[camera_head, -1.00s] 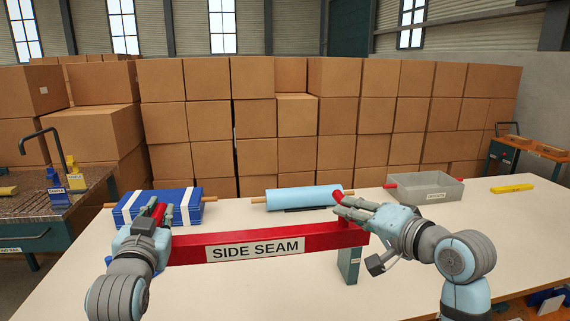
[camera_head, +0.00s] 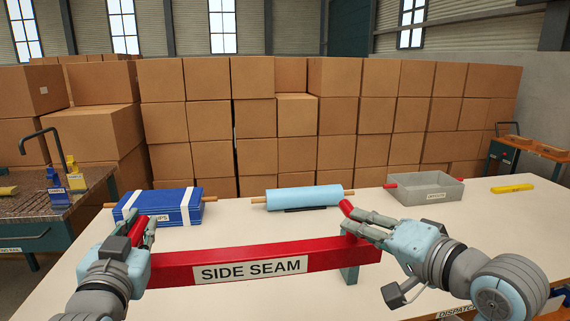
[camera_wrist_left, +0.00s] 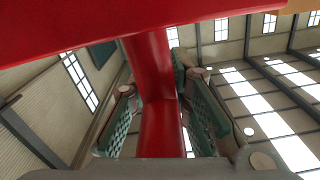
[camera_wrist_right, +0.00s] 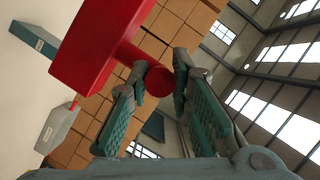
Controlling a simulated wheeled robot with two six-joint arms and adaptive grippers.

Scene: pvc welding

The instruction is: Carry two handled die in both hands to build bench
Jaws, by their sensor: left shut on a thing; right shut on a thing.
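A long red die (camera_head: 340,252) with a white label reading SIDE SEAM is held level above the white table between my two hands. My left gripper (camera_head: 143,230) is shut on the die's red handle at its left end, and the left wrist view shows this handle (camera_wrist_left: 155,90) between the finger pads. My right gripper (camera_head: 352,216) is shut on the red handle at the right end; in the right wrist view the round handle end (camera_wrist_right: 160,80) sits between the fingers. Only this one labelled die is clear to me.
On the white table (camera_head: 330,288) stand a blue box with white straps (camera_head: 160,207), a light blue roll on a rod (camera_head: 305,197), a grey tray (camera_head: 428,189) and a yellow item (camera_head: 512,188). Stacked cardboard boxes (camera_head: 255,155) line the back. A bench with a tap (camera_head: 35,210) is at left.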

